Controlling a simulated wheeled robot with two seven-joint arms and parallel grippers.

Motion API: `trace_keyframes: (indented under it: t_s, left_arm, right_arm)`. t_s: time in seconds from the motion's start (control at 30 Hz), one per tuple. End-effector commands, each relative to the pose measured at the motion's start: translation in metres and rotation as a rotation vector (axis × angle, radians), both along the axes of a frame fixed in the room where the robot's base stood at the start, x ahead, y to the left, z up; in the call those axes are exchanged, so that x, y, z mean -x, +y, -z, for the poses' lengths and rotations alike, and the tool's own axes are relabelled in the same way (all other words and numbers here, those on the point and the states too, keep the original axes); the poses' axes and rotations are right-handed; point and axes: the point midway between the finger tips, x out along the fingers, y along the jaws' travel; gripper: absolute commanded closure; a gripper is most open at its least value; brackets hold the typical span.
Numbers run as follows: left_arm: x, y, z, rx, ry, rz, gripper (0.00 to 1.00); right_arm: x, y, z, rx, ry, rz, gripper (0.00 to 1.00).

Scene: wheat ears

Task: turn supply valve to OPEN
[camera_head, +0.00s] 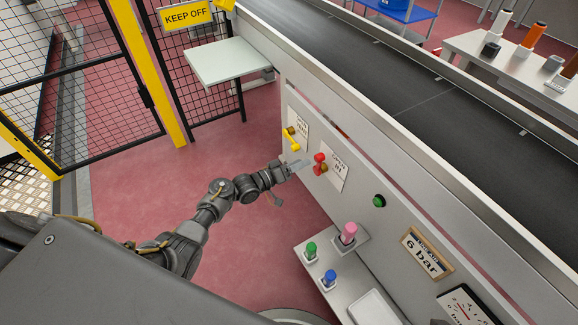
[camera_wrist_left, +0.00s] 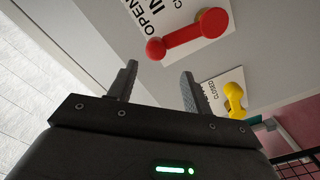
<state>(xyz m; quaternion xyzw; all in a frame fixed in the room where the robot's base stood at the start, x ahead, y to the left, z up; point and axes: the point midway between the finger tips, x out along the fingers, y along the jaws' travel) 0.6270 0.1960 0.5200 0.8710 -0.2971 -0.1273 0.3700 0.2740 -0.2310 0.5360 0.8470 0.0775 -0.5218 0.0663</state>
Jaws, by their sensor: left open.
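A red valve lever (camera_head: 320,163) sits on the grey machine panel, on a white label plate. In the left wrist view the red lever (camera_wrist_left: 184,37) has its knob end towards the part of the plate (camera_wrist_left: 150,12) reading OPEN; the rest is partly cut off. A yellow lever (camera_head: 292,139) with its own plate is farther along the panel; it also shows in the left wrist view (camera_wrist_left: 234,98), by the word CLOSED. Which is the supply valve is not legible. My left gripper (camera_head: 301,165) is open and empty, just left of the red lever, apparently not touching it.
A green button (camera_head: 379,201), a "6 bar" sign (camera_head: 427,252) and a gauge (camera_head: 464,308) are farther right on the panel. A low shelf (camera_head: 317,265) with coloured knobs juts out below. The conveyor (camera_head: 400,85) runs above. Red floor (camera_head: 150,200) is clear at left, before a mesh fence.

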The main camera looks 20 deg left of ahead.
Motion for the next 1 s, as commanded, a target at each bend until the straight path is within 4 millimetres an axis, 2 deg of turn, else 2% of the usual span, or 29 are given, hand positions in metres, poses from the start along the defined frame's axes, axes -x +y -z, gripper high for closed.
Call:
trace_keyframes:
  t_s: [0.1,0.2,0.6,0.73,0.83,0.97,1.0]
  left_arm:
    - [0.017,0.012,-0.001,-0.003,0.002,0.001,0.5]
    - [0.026,0.02,0.0,-0.001,0.002,0.001,0.5]
    - [0.033,0.025,0.001,0.0,0.002,0.001,0.5]
    - [0.035,0.024,0.003,-0.019,0.006,0.0,0.66]
    - [0.043,0.021,0.013,-0.1,0.021,-0.013,0.79]
    - [0.068,0.016,0.034,-0.316,0.07,-0.044,0.96]
    - [0.079,0.016,0.041,-0.4,0.094,-0.058,1.0]
  right_arm:
    - [0.016,-0.009,0.003,0.019,0.09,0.025,0.5]
    - [0.021,-0.012,0.006,0.025,0.124,0.033,0.5]
    - [0.026,-0.014,0.01,0.031,0.155,0.04,0.5]
    - [0.026,-0.014,0.01,0.031,0.155,0.04,0.5]
    - [0.026,-0.014,0.01,0.031,0.155,0.04,0.5]
    - [0.026,-0.014,0.01,0.031,0.155,0.04,0.5]
    - [0.026,-0.014,0.01,0.031,0.154,0.04,0.5]
